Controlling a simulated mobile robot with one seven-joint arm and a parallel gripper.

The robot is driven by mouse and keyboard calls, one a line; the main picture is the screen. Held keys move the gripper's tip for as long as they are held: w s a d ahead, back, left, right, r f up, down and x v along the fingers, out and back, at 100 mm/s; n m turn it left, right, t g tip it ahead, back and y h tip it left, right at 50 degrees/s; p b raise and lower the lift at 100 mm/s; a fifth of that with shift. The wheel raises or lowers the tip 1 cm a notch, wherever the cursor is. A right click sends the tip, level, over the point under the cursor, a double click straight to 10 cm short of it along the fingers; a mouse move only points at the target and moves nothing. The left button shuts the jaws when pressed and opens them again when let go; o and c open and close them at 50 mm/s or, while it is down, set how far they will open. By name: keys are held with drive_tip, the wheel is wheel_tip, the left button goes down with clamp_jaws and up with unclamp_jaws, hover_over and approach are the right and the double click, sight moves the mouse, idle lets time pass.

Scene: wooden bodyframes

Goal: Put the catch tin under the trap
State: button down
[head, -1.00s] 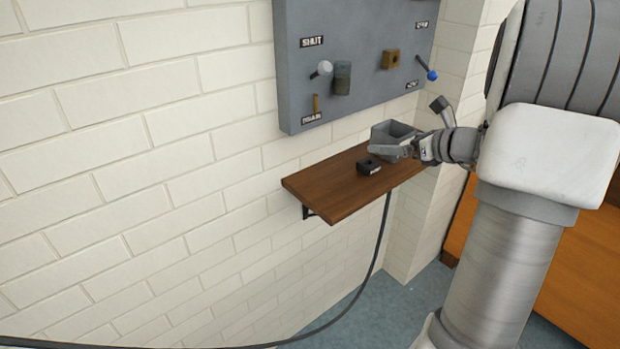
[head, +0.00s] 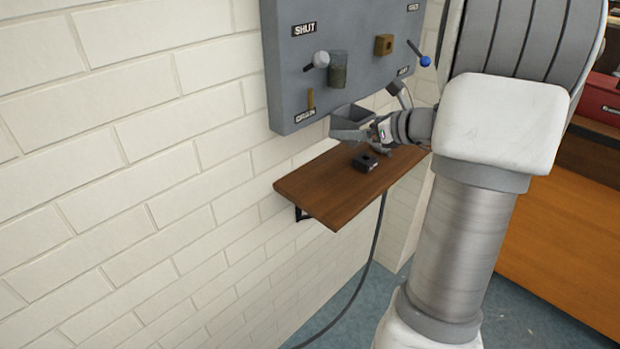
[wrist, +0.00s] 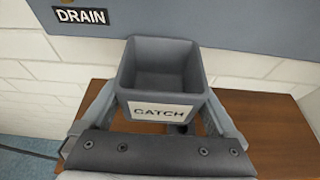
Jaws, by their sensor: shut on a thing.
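The catch tin is a grey open-topped box (head: 350,117) with a white CATCH label; it also shows in the wrist view (wrist: 162,55) and looks empty. My gripper (head: 372,137) is shut on it, with a finger on each side. The tin is above the shelf, below the grey wall panel. A dull green-grey cylinder (head: 338,70), probably the trap, is on the panel above the tin. A small brass piece (head: 310,98) sits over the DRAIN label, left of the tin.
The wooden shelf (head: 325,195) carries a small black block (head: 365,162). The grey panel (head: 285,75) also bears a white-knobbed lever (head: 319,60), a brass block (head: 384,45) and a blue-knobbed lever (head: 425,61). The shelf's left part is clear.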

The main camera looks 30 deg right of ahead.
drive_tip(key=b, duration=0.3)
hover_over(313, 183)
wheel_tip(313, 183, down, 6)
drive_tip(key=shift+r, duration=0.15)
drive_tip(key=shift+f+b, duration=1.1)
drive_tip(key=shift+f, duration=0.9)
drive_tip(key=shift+f, duration=0.1)
drive_tip(key=shift+f, duration=0.1)
unclamp_jaws()
drive_tip(key=shift+r, duration=0.25)
drive_tip(key=p+v, duration=0.3)
drive_tip(key=v, duration=0.9)
drive_tip(key=shift+p, duration=0.35)
drive_tip(key=shift+f, duration=0.1)
